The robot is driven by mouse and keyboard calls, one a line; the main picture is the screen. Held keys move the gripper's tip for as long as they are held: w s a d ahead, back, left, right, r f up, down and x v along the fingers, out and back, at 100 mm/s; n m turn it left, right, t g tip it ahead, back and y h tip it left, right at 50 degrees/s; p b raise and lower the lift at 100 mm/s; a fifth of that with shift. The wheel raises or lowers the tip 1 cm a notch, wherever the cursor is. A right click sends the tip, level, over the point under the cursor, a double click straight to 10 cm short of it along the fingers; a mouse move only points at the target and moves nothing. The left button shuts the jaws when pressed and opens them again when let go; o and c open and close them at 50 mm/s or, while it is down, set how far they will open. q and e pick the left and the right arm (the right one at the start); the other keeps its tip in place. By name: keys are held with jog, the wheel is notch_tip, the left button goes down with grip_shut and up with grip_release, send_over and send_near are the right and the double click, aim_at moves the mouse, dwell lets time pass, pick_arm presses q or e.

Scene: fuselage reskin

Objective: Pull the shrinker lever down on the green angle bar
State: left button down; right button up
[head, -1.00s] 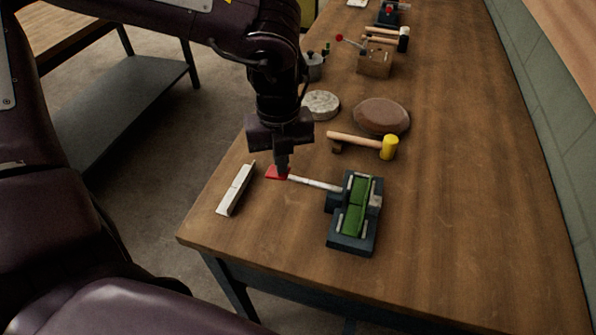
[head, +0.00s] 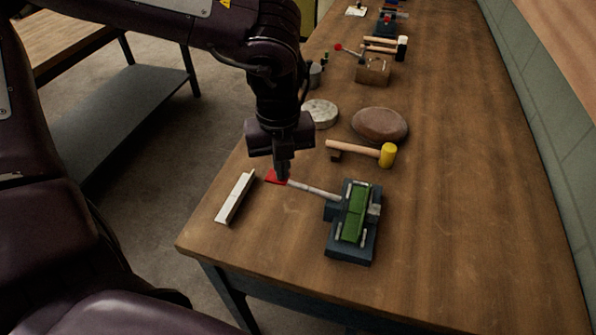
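The shrinker (head: 337,246) is a dark blue-grey block on the table's near part. A green bar (head: 353,217), which looks like the green angle bar, lies along its top. The shrinker's lever (head: 313,190) is a pale rod reaching left from the block to a red grip (head: 273,177). My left gripper (head: 282,177) points down at the red grip, with its fingertips against or just over it. Its fingers look close together, but the hand hides whether they hold the grip. My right gripper is not in view.
A white angle strip (head: 235,197) lies left of the lever near the table edge. A yellow-headed mallet (head: 387,155), a brown oval pad (head: 380,124) and a pale round disc (head: 320,113) lie beyond. The table (head: 470,230) is clear on the right.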

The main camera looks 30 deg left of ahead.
pick_arm(q)
notch_tip(320, 180, up, 8)
jog(key=p, duration=0.5)
jog(key=shift+a, duration=0.1)
dwell(0.8)
